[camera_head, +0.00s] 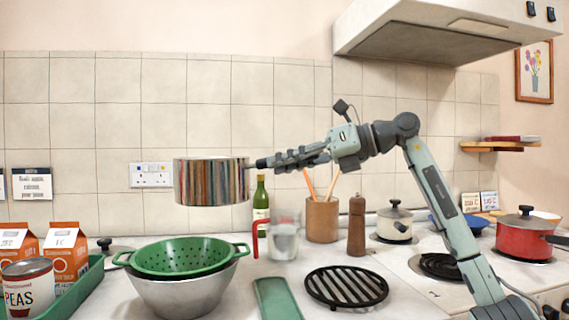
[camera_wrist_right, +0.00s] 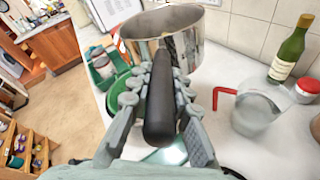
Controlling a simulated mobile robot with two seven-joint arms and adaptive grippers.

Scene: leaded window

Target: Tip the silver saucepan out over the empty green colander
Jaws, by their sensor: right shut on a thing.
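The silver saucepan (camera_head: 211,182) hangs in the air, level, above and slightly right of the green colander (camera_head: 188,258). My right gripper (camera_head: 285,160) is shut on its black handle (camera_wrist_right: 160,115). The wrist view shows the saucepan (camera_wrist_right: 185,22) ahead of the fingers; its contents cannot be made out. The colander's bowl looks empty. It sits in a steel mixing bowl (camera_head: 185,295), with clear air between it and the pan. Part of the colander shows below the pan in the wrist view (camera_wrist_right: 116,92). My left gripper is not in view.
A clear jug with a red handle (camera_head: 283,240) and a green bottle (camera_head: 261,203) stand right of the colander. A green tray (camera_head: 93,277) with cartons and a peas tin (camera_head: 27,288) is at the left. A black trivet (camera_head: 346,287) lies in front.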

